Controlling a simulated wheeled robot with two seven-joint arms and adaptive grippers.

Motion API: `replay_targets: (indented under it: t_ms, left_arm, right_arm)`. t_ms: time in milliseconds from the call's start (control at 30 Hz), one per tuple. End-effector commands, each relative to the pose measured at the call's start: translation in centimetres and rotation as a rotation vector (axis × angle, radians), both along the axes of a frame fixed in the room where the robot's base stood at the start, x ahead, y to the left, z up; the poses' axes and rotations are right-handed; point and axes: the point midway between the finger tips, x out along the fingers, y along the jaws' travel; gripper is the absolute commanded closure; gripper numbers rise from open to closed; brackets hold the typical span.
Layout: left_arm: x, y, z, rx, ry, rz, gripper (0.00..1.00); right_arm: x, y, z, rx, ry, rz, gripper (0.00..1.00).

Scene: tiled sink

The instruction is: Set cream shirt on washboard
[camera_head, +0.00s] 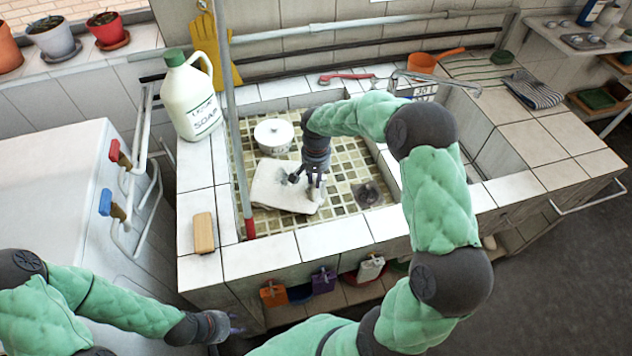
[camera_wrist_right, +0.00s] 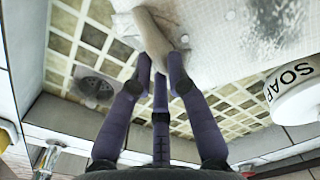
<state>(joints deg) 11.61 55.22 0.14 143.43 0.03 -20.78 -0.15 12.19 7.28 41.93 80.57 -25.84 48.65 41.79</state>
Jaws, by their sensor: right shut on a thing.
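The cream shirt (camera_head: 283,184) lies as a pale folded cloth on the tiled floor of the sink basin (camera_head: 245,226). My right gripper (camera_head: 307,185) reaches down onto it. In the right wrist view, a raised cream fold of the shirt (camera_wrist_right: 153,38) stands between the fingers of my right gripper (camera_wrist_right: 160,68), which are shut on it. The rest of the cloth still appears to rest low in the basin. My left gripper (camera_head: 236,323) is open and empty, low in front of the sink. I cannot make out a washboard in either view.
A white round soap tub (camera_head: 273,136) stands in the basin behind the shirt. A drain (camera_head: 368,195) lies to its right. A soap jug (camera_head: 191,95) and a tan block (camera_head: 203,232) are on the left rim. A grey upright pole (camera_head: 231,120) borders the basin's left side.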

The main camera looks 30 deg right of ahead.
Motion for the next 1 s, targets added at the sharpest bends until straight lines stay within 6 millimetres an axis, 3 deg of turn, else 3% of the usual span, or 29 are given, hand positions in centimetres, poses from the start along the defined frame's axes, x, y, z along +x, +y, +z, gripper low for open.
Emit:
replay_targets:
  t_ms: [100,500,533,600,1000]
  left_arm:
    - [0.00,0.01,-0.49,0.000,0.000,0.000,0.60]
    - [0.01,0.00,-0.69,0.000,0.000,0.000,0.60]
    - [0.01,0.00,-0.69,0.000,0.000,0.000,0.60]
    - [0.00,0.00,-0.63,0.000,0.000,0.000,0.60]
    - [0.00,0.00,-0.41,0.000,0.000,0.000,0.60]
  right_arm:
    - [0.00,-0.06,-1.34,0.000,-0.001,-0.001,1.00]
    - [0.01,-0.07,-1.72,0.000,-0.002,0.000,1.00]
    - [0.00,-0.06,-1.74,0.000,-0.001,0.000,0.80]
    - [0.00,-0.06,-1.67,0.000,-0.001,0.000,0.60]
    - [0.02,-0.06,-1.33,0.000,-0.002,0.000,0.59]
